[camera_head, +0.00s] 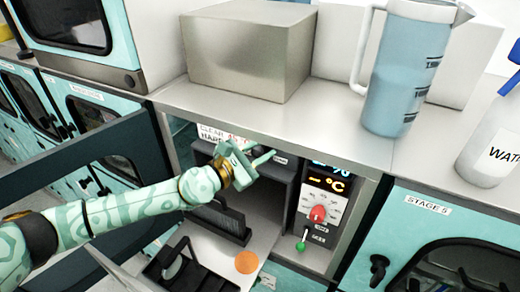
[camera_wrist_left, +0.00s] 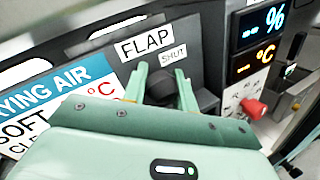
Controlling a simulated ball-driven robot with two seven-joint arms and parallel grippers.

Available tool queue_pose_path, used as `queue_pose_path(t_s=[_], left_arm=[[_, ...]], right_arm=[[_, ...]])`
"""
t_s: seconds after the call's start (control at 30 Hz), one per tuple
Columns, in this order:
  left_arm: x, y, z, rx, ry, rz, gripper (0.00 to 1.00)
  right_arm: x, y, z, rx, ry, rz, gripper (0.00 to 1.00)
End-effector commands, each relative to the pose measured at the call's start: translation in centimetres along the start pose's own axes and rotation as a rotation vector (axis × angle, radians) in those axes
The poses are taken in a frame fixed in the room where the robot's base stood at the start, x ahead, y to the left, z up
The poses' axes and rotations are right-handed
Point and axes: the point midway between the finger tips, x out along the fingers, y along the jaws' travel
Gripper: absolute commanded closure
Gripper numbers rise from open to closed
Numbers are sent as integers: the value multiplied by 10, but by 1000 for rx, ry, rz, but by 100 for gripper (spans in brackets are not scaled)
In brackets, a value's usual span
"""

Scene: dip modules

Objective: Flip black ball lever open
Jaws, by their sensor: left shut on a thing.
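The black ball lever (camera_wrist_left: 161,84) shows in the left wrist view between my left fingers, in front of a dark panel. A FLAP label (camera_wrist_left: 143,45) and a SHUT label (camera_wrist_left: 173,53) are just above it. My left gripper (camera_wrist_left: 162,74) is shut on the ball, with one finger on each side. In the head view my left gripper (camera_head: 262,160) reaches to the upper front of the open dark chamber (camera_head: 264,190); there the ball is hidden by the fingers. My right gripper is in neither view.
A control panel with a red knob (camera_head: 317,213) and a green-tipped lever (camera_head: 301,246) is right of the chamber. A steel counter (camera_head: 240,112) overhangs above, bearing a metal box (camera_head: 235,55) and a blue jug (camera_head: 402,75). An orange disc (camera_head: 246,262) lies below.

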Motion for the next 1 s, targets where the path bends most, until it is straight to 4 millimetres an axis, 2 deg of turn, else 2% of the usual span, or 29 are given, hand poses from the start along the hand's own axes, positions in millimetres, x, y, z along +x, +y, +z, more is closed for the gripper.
queue_pose_path(t_s=[0.03,0.47,0.5,0.53,1.0], left_arm=[[0,-6,-2,-7,3,-12,100],[-1,-8,-2,-8,4,-15,100],[-1,-8,-2,-8,4,-15,67],[-1,-8,-2,-8,4,-15,63],[-4,-6,-2,-7,5,-13,63]], right_arm=[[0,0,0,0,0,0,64],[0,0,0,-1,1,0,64],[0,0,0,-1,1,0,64],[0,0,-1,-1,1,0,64],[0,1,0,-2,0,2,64]])
